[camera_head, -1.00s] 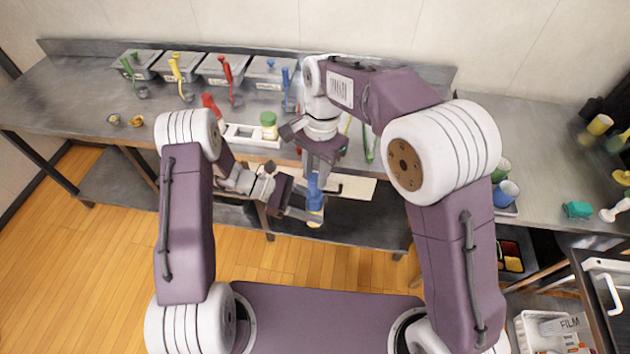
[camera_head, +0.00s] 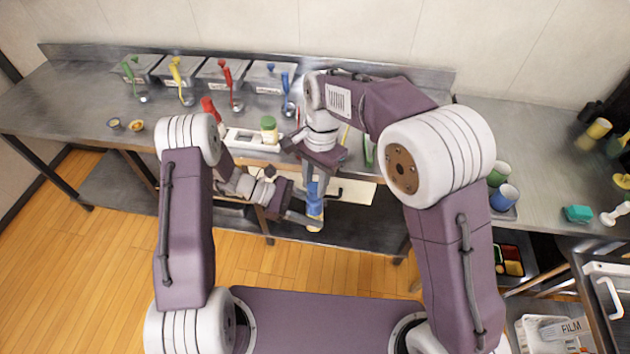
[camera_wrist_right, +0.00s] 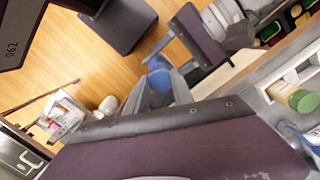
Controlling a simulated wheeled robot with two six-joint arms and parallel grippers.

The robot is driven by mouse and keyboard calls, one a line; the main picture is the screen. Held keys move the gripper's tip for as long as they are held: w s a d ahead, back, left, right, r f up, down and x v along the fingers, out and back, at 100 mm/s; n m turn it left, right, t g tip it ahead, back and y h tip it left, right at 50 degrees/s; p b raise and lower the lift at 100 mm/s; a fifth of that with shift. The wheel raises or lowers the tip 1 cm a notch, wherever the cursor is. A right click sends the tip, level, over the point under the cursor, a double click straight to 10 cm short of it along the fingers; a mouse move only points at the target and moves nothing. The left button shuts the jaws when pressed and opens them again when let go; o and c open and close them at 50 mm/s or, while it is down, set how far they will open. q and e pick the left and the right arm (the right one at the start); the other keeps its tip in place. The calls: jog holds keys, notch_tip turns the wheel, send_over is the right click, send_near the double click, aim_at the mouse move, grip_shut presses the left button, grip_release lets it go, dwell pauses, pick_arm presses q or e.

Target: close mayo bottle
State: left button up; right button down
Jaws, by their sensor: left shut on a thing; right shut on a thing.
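The mayo bottle (camera_head: 315,205) is held upright or nearly so in front of the counter's edge, over the lower shelf. It shows blue above and pale yellowish at its bottom. My left gripper (camera_head: 308,215) is shut on its lower part from the left. My right gripper (camera_head: 315,182) comes down from above and is shut on the blue top. In the right wrist view a round blue part (camera_wrist_right: 160,78) sits between the right gripper's fingers (camera_wrist_right: 158,92), with the left gripper (camera_wrist_right: 172,45) beside it. Whether the cap is fully seated is hidden.
A white holder (camera_head: 250,140) with a green-topped jar (camera_head: 269,130) stands on the counter behind the hands, and a red bottle (camera_head: 208,106) is beside it. Lidded trays with coloured ladles line the back. Blue (camera_head: 504,197) and green (camera_head: 498,173) cups stand right.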

jog(key=shift+f, duration=0.55)
jog(key=m, duration=0.8)
jog(key=shift+s+t+y, duration=0.1)
jog(key=shift+t+y, duration=0.2)
jog(key=shift+t, duration=0.1)
jog(key=m, duration=0.6)
jog(key=shift+s+t, duration=0.1)
jog(key=shift+t, duration=0.3)
jog(key=m, duration=0.6)
jog(key=shift+t, duration=0.3)
jog(key=c, duration=1.1)
grip_release()
